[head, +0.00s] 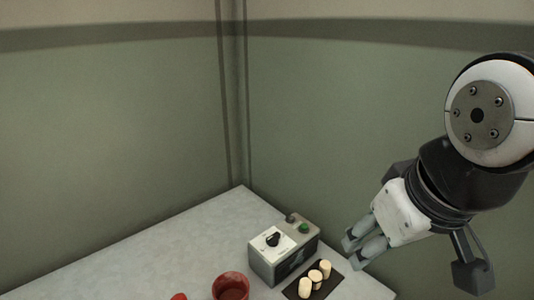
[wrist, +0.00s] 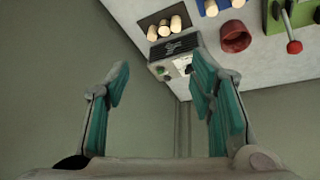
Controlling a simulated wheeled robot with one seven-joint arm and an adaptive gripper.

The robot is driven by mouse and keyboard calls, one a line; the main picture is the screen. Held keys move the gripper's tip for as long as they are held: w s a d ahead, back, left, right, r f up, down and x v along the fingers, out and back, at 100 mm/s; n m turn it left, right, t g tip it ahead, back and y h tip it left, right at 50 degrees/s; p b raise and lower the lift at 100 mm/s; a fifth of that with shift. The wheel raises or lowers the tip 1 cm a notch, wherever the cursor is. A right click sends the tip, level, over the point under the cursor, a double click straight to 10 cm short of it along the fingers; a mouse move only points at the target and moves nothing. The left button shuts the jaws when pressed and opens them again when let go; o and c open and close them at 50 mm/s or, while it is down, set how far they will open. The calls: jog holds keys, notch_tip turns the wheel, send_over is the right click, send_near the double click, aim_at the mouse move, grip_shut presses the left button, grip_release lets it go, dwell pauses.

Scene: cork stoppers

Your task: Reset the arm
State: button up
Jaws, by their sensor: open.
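My gripper (head: 358,247) is raised over the right side of the table in the head view, close to the right of the grey box (head: 284,262). In the wrist view its two teal-padded fingers (wrist: 160,80) are spread wide with nothing between them.
The grey table (head: 180,254) meets green walls at a corner. A red cup (head: 231,286) stands left of the box. The wrist view shows more corks on blue (wrist: 211,8) and a green device with a red-knobbed lever (wrist: 294,46). The table's back left is bare.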

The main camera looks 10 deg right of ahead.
jog(key=shift+s+a+r+m, duration=0.1)
jog(key=shift+s+r+m, duration=0.1)
jog(key=shift+s+m, duration=0.45)
dwell(0.9)
